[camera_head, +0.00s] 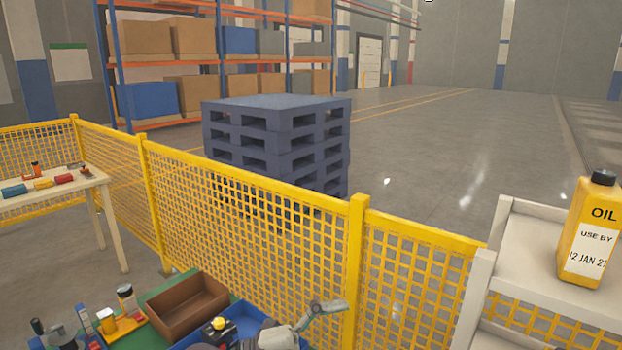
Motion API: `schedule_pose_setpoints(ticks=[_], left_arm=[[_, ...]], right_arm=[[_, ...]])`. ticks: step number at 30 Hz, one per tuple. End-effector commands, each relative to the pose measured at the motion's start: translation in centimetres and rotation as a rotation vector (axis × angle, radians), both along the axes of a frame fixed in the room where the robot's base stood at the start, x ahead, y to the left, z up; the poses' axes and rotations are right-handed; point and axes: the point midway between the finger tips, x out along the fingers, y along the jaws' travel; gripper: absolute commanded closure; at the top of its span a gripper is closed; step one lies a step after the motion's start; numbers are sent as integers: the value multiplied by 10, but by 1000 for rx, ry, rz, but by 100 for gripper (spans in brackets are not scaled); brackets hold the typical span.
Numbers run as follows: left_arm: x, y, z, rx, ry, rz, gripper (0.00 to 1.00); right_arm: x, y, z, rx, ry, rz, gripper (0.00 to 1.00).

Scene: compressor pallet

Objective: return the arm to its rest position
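A pale grey jointed piece (300,326) with a bent, hooked end shows at the bottom edge, in front of the blue tray (250,318). It is cut off by the picture's edge, and I cannot tell whether it is a part or a tool.
A brown open box (188,305) and small bottles (126,297) stand on a green surface (150,335) below. A yellow mesh fence (250,215) runs behind. A yellow oil bottle (590,232) stands on a pale shelf (530,245) at right. Stacked pallets (275,104) stand beyond the fence.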

Motion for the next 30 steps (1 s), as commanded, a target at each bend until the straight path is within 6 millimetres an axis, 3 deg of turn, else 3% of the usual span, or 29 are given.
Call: schedule_pose_setpoints(ticks=[3, 7, 11, 14, 18, 21, 24, 30], left_arm=[[15, 32, 35, -308, 64, 226, 7], [40, 93, 37, -538, 199, 540, 7], [54, 161, -5, -642, 408, 883, 7], [47, 207, -59, -629, 616, 1135, 7], [3, 249, -147, -486, 944, 1415, 7], [-39, 261, -195, -340, 1152, 1527, 7], [-79, 265, -227, -202, 1317, 1580, 7], [-150, 263, -263, 41, 1563, 1598, 7]], right_arm=[[0, -3, 0, -3, -1, 1, 100], [1, -4, 0, -5, -1, 2, 100], [1, -5, 0, -6, -2, 1, 100], [2, -5, 0, -5, -4, 2, 100], [3, -5, 0, -5, -5, 2, 100], [3, -4, 0, -5, -6, 2, 100], [3, -4, 0, -5, -6, 2, 100], [3, -4, 0, -4, -6, 2, 100]])
